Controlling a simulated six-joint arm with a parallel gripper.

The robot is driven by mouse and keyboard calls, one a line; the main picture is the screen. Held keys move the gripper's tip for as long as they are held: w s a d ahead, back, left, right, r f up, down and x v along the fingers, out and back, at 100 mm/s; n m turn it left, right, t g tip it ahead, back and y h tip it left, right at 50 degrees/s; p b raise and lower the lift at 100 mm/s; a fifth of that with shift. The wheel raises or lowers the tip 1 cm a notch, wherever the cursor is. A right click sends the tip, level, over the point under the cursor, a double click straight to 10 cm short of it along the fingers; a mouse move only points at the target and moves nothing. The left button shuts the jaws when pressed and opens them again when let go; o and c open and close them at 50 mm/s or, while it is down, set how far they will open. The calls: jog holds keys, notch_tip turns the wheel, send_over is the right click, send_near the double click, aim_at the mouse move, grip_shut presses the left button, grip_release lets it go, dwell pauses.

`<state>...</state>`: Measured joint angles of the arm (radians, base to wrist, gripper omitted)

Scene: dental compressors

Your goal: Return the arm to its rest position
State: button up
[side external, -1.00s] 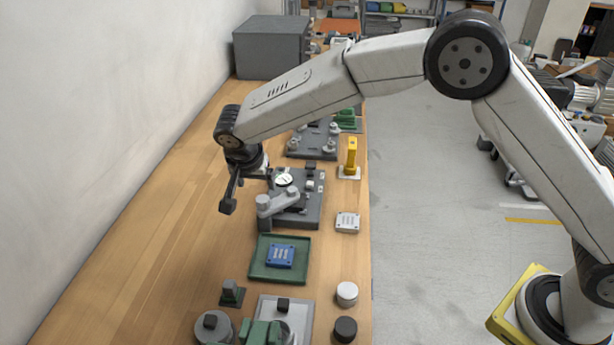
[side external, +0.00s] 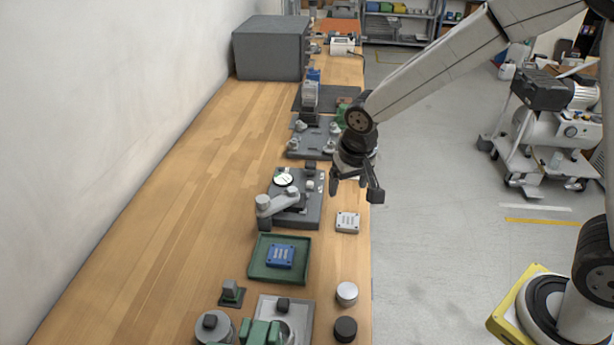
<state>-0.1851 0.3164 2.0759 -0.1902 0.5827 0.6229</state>
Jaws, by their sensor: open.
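My gripper (side external: 354,192) is open with nothing between its fingers. It hangs in the air, pointing down, near the right edge of the wooden bench, and looks to be above the white block (side external: 347,222) and right of the grey dial gauge fixture (side external: 312,212). My arm reaches to it from the upper right. The yellow part behind the gripper is hidden by it now.
A green tray (side external: 256,272) with a blue block (side external: 281,256) sits on the bench (side external: 180,220). Grey fixtures, two round pucks and a large grey box (side external: 270,48) stand along it. A wheeled compressor (side external: 550,130) stands on the floor at right. The left bench surface is clear.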

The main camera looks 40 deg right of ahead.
jog(key=s+d+f+n, duration=0.1)
jog(key=s+d+n, duration=0.2)
jog(key=s, duration=0.9)
jog(key=shift+s+d+f+y, duration=0.2)
jog(key=shift+s+d+y, duration=0.2)
jog(key=shift+d, duration=1)
